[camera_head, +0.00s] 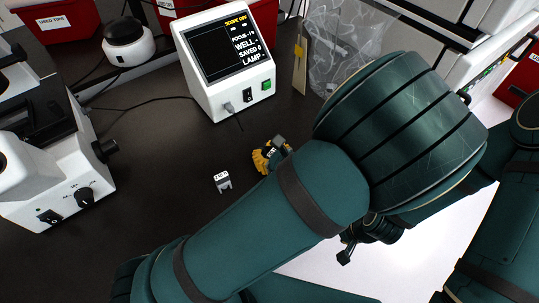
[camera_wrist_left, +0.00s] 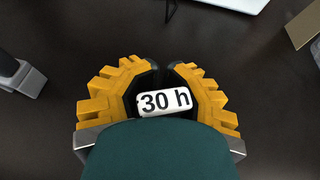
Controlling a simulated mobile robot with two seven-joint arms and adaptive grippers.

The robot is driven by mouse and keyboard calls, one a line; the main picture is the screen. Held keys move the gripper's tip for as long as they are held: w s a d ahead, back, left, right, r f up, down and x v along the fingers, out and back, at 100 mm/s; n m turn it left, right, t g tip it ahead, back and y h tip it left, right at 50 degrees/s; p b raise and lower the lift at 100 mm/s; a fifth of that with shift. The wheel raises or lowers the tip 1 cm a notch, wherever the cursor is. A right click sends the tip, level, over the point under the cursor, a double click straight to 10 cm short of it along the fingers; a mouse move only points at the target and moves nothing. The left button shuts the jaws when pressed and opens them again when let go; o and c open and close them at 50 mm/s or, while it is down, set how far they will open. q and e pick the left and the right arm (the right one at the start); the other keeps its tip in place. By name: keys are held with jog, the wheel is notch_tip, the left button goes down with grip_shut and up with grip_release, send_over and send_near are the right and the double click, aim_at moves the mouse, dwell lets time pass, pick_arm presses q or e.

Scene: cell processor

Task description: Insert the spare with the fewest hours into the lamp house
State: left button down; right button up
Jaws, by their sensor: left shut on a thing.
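My left gripper (camera_head: 270,156) has its yellow fingers shut around a spare labelled "30 h" (camera_wrist_left: 163,102), low over the dark bench in the middle of the head view. The label faces the left wrist camera; the spare's lower part is hidden. A second spare (camera_head: 222,181), grey with a white label too small to read surely, stands on the bench left of that gripper. It also shows at the left of the wrist view (camera_wrist_left: 20,75). My right gripper (camera_head: 350,246) is dark and partly behind my left arm; its jaws are unclear. I cannot pick out the lamp house.
A white microscope body (camera_head: 40,195) with knobs stands at the left. A white control box (camera_head: 225,62) at the back reads "SCOPE OFF" and "LAMP -". A round white device (camera_head: 128,42), red bins (camera_head: 52,20) and a clear bag (camera_head: 345,45) are behind. Cables cross the bench.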

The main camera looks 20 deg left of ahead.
pick_arm(q)
notch_tip(320, 180, up, 10)
jog(key=p, duration=0.3)
dwell(0.3)
dwell(1.6)
